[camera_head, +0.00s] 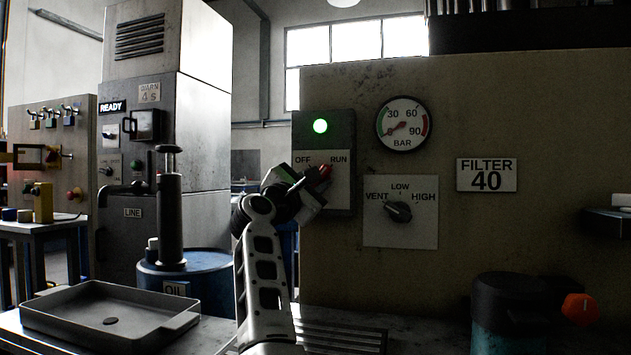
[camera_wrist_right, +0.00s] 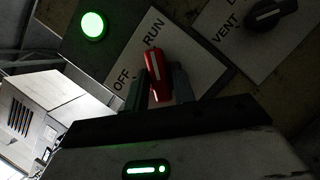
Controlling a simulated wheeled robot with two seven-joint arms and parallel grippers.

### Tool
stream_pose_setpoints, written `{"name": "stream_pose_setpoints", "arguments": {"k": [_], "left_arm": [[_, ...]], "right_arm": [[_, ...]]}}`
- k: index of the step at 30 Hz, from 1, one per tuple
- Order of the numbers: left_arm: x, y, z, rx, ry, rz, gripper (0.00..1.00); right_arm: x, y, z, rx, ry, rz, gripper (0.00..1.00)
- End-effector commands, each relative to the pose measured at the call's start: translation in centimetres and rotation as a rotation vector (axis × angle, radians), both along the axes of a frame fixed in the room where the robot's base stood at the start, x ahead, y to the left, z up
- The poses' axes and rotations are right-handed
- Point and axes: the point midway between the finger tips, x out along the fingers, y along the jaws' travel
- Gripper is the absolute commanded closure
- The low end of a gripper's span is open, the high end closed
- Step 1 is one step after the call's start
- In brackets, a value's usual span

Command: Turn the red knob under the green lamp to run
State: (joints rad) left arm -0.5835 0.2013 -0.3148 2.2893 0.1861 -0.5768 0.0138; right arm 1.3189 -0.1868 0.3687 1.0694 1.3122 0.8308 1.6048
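The red knob (camera_head: 322,174) sits on the OFF/RUN plate (camera_head: 340,190) of the beige machine. It also shows in the wrist view (camera_wrist_right: 157,72), where its white line points up towards RUN. The green lamp (camera_head: 320,126) is lit directly above the plate, and shows in the wrist view (camera_wrist_right: 93,25). My right gripper (camera_head: 312,180) is at the knob. In the wrist view its two fingers (camera_wrist_right: 160,88) lie on either side of the knob and look closed on it. The gripper covers part of the plate in the head view. My left gripper is not seen.
A black VENT/LOW/HIGH knob (camera_head: 398,211) is right of the plate, below a pressure gauge (camera_head: 403,123). A grey tray (camera_head: 60,322) is at front left. A blue oil drum (camera_head: 205,285) with a black pump stands behind it. A dark canister (camera_head: 510,310) is at front right.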

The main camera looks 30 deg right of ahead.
Motion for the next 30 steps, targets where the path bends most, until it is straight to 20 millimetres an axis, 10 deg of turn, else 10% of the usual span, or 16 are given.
{"name": "stream_pose_setpoints", "arguments": {"k": [14, 30], "left_arm": [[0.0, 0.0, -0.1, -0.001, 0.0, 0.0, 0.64], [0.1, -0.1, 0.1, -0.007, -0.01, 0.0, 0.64]], "right_arm": [[-0.4, 1.1, -0.3, -0.004, 0.0, 0.003, 0.6], [-5.3, 11.2, -3.8, -0.005, 0.001, 0.0, 0.6]]}}
